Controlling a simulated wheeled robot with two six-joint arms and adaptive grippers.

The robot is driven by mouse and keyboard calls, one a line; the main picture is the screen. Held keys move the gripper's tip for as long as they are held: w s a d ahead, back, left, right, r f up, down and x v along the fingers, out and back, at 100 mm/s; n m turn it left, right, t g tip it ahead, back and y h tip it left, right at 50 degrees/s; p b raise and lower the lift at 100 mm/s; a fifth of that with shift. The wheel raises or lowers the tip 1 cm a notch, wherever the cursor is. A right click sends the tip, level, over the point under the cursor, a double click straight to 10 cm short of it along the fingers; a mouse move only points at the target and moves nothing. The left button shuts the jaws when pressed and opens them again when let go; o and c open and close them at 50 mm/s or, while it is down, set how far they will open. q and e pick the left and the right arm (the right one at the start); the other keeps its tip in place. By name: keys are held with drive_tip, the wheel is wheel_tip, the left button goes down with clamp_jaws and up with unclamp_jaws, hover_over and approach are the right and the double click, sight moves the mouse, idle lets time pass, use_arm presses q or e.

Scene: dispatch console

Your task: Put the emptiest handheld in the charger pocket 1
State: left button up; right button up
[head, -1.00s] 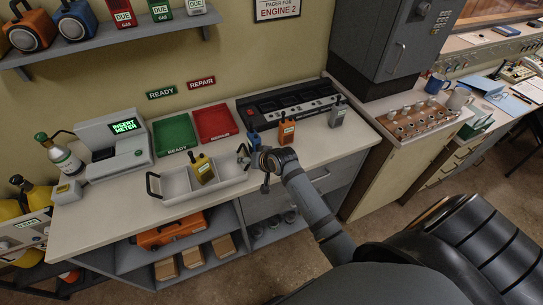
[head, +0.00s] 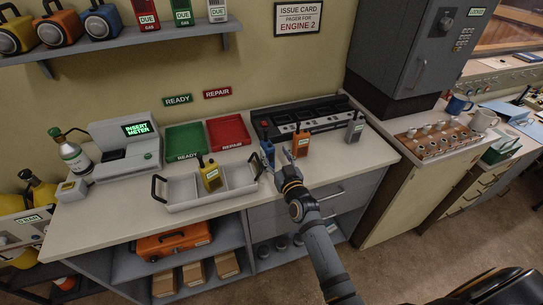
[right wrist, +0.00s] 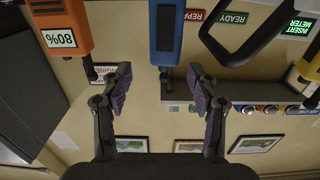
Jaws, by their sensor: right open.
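A blue handheld (head: 267,149) stands on the counter in front of the black charger (head: 262,120), beside an orange handheld (head: 301,144). The orange one's label reads 80% in the right wrist view (right wrist: 62,38). A grey handheld (head: 355,129) stands farther right. A yellow handheld (head: 211,177) is in the grey divided tray (head: 181,205). My right gripper (head: 284,162) is open and empty at the counter's front, close to the blue handheld. In the upside-down right wrist view, the blue handheld (right wrist: 166,35) is ahead between the open fingers. Its charge label cannot be read.
Green (head: 185,138) and red (head: 229,132) trays lie behind the grey tray. A meter station (head: 128,150) showing INSERT METER stands left. A grey cabinet (head: 420,55) rises to the charger's right. Bare counter lies right of the orange handheld.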

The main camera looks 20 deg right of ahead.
sight(273, 150)
drive_tip(key=w, duration=0.5)
drive_tip(key=shift+w+f, duration=0.15)
drive_tip(key=shift+f, duration=0.15)
drive_tip(key=shift+r, duration=0.1)
drive_tip(key=shift+c, duration=0.5)
drive_tip(key=shift+s, duration=0.2)
drive_tip(key=shift+c, duration=1.2)
drive_tip(key=shift+w, duration=0.1)
clamp_jaws()
